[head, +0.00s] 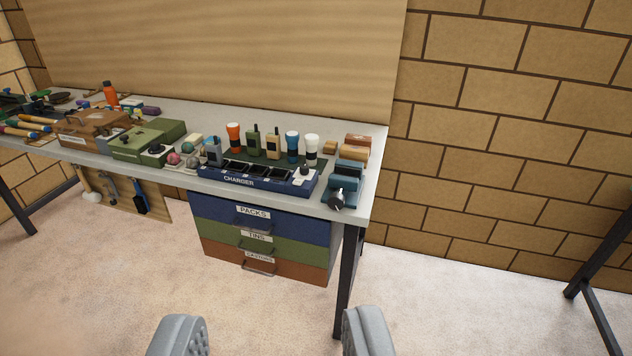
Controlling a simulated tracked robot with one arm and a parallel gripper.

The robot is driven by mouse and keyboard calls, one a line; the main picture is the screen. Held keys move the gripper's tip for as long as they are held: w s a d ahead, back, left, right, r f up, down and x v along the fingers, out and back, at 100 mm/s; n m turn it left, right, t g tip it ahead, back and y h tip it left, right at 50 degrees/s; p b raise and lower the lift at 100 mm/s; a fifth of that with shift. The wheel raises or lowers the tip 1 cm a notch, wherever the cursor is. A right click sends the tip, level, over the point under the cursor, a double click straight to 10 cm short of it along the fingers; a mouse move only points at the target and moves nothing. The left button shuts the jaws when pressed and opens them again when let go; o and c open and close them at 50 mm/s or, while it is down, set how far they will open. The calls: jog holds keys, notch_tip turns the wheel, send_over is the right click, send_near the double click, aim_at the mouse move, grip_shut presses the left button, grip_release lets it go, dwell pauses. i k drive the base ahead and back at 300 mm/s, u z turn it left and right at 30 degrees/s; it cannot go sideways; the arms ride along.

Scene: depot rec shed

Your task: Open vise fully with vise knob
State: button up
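A small blue vise (346,181) sits at the front right corner of the workbench. Its dark knob (337,201) with a light centre faces the front, at the bench's edge. The jaw gap is too small to tell from here. My gripper (272,335) shows at the bottom of the head view as two grey fingers set wide apart, with nothing between them. It is in front of the bench, apart from the vise, and the vise is up and to the right of it in the picture.
The workbench (375,143) carries a blue charger (258,184) left of the vise, with flashlights and radios behind. Wooden blocks (355,147) lie behind the vise. Drawers (262,238) hang below, and a black bench leg (348,265) stands at right. The floor in front is clear.

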aim_at(336, 200)
jog(key=z, duration=0.1)
jog(key=i, duration=1.3)
jog(key=z, duration=0.65)
jog(key=i, duration=0.55)
jog(key=z, duration=0.4)
